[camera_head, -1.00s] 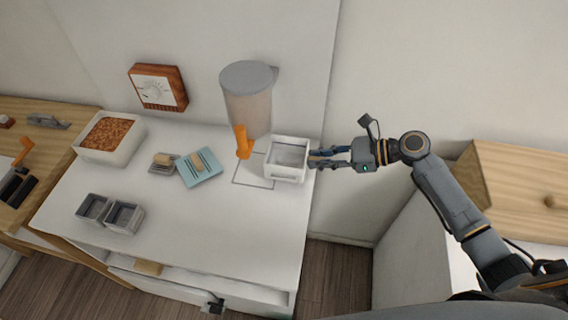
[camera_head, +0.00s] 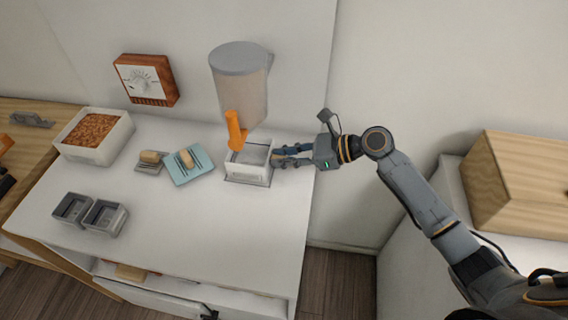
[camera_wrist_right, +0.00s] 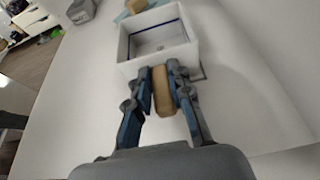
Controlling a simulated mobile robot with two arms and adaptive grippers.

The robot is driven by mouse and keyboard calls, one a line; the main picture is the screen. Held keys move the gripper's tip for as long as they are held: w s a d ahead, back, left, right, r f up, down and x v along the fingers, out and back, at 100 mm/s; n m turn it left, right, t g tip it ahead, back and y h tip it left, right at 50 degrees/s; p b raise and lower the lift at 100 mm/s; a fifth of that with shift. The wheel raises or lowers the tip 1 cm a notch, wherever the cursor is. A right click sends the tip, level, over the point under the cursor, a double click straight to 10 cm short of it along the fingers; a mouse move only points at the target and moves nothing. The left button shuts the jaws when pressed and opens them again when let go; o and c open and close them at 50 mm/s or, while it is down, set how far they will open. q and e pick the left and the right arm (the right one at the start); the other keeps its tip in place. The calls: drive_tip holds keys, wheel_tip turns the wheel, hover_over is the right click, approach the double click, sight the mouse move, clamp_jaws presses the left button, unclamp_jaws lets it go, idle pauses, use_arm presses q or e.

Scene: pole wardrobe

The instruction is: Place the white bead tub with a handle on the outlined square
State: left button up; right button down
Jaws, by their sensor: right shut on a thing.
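In the right wrist view the tub (camera_wrist_right: 137,65) looks upright and empty, with a tan handle (camera_wrist_right: 163,97) toward me. My right gripper (camera_head: 278,157) comes from the right and is shut on that handle; its fingers lie either side of it in the right wrist view (camera_wrist_right: 163,88). My left gripper is not in view.
A grey-lidded dispenser (camera_head: 240,88) with an orange spout (camera_head: 235,130) stands close behind and above the tub. A blue board (camera_head: 188,165), two grey cups (camera_head: 104,218) and a bin of brown beads (camera_head: 92,137) are to the left. The front of the white top is clear.

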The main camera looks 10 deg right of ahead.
drive_tip(key=shift+r, duration=0.1)
drive_tip(key=c, duration=1.2)
unclamp_jaws()
drive_tip(key=v, duration=1.2)
